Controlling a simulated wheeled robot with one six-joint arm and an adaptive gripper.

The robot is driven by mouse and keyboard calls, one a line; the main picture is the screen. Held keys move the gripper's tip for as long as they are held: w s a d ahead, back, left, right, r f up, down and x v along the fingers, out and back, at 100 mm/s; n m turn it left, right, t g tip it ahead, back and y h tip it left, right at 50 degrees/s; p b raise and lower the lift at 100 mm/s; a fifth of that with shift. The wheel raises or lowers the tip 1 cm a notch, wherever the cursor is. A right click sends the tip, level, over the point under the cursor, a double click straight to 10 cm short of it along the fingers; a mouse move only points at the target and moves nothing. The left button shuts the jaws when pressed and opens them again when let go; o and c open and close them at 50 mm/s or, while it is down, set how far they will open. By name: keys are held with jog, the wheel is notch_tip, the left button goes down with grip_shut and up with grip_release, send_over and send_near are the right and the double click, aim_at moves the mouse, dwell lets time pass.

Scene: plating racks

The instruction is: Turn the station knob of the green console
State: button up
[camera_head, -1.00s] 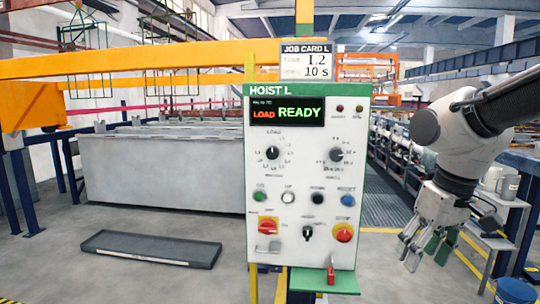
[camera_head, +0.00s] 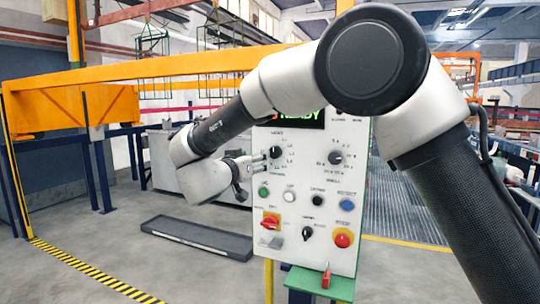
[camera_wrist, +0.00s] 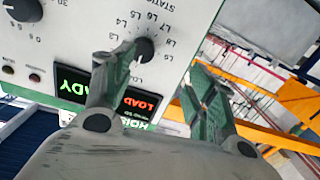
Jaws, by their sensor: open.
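The console is a white panel with a green edge (camera_head: 325,258) in the middle of the head view. Its station knob (camera_head: 275,152) is the small black upper-left knob, ringed by labels. In the wrist view the same knob (camera_wrist: 145,48) shows close up beside labels such as L4 to L8. My gripper (camera_head: 264,160) is open, at the knob's left in the head view. In the wrist view its fingertips (camera_wrist: 160,58) spread on either side of the knob, which sits nearer the left finger. Contact cannot be told. My arm hides the console's top.
A second black knob (camera_head: 335,157) is to the right. Buttons, a red switch (camera_head: 270,221) and a red stop button (camera_head: 343,239) are below. A green ledge (camera_head: 320,283) juts out at the bottom. A grey tray (camera_head: 198,237) lies on the floor at left.

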aim_at(273, 152)
jog(key=shift+h, duration=0.8)
jog(key=x, duration=0.2)
jog(key=d+x, duration=0.1)
jog(key=x, duration=0.5)
jog(key=shift+s+d+r, duration=0.35)
jog(key=shift+c, duration=0.2)
jog(key=c, duration=1)
